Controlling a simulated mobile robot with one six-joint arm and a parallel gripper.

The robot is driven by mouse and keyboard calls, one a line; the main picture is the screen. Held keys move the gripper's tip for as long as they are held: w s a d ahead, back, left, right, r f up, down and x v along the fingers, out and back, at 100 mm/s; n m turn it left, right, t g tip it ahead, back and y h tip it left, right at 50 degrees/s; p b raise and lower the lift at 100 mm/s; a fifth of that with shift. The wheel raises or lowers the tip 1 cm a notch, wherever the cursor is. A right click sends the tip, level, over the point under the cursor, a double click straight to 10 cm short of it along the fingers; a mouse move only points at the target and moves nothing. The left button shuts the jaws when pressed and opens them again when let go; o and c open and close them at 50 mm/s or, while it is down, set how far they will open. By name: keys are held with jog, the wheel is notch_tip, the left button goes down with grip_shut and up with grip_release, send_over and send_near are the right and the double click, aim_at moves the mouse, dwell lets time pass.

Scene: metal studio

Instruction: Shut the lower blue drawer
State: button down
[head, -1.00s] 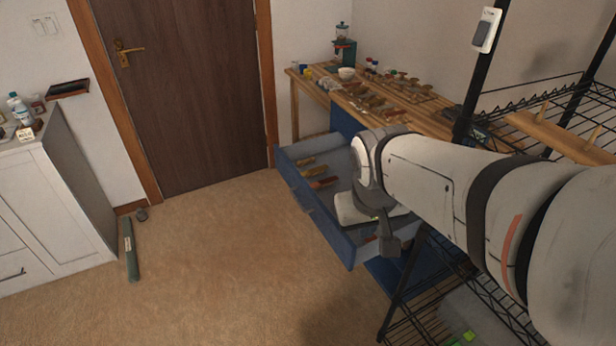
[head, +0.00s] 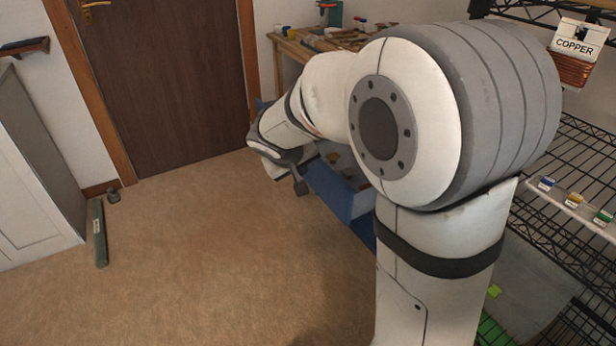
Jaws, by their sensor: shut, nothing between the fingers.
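A blue drawer (head: 328,196) stands pulled out from under the wooden workbench (head: 290,46), right of centre in the head view. Its near corner and part of its inside show, with a few small items in it. My arm hides much of the rest. Whether this is the lower drawer I cannot tell. My gripper (head: 280,170) is at the far end of my arm, on the left, outer side of the drawer front. It is shut and empty. Its fingertips are hard to make out, and whether it touches the drawer front I cannot tell.
A black wire rack (head: 575,170) stands on the right, close to my arm. A brown door (head: 165,80) is at the back, and a grey-white cabinet (head: 35,190) is on the left. A green tube (head: 100,232) lies beside the cabinet. The carpet between is clear.

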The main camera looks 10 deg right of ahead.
jog(key=b, duration=0.2)
send_near(326, 179)
notch_tip(326, 179, down, 3)
jog(key=a, duration=0.3)
jog(key=shift+w+d+f, duration=0.1)
jog(key=shift+w+d, duration=0.25)
jog(key=shift+d, duration=0.4)
jog(key=shift+w+d+f, duration=0.1)
jog(key=shift+w+d, duration=0.25)
jog(key=shift+d, duration=0.35)
jog(key=shift+w+d, duration=0.35)
jog(key=shift+d, duration=0.4)
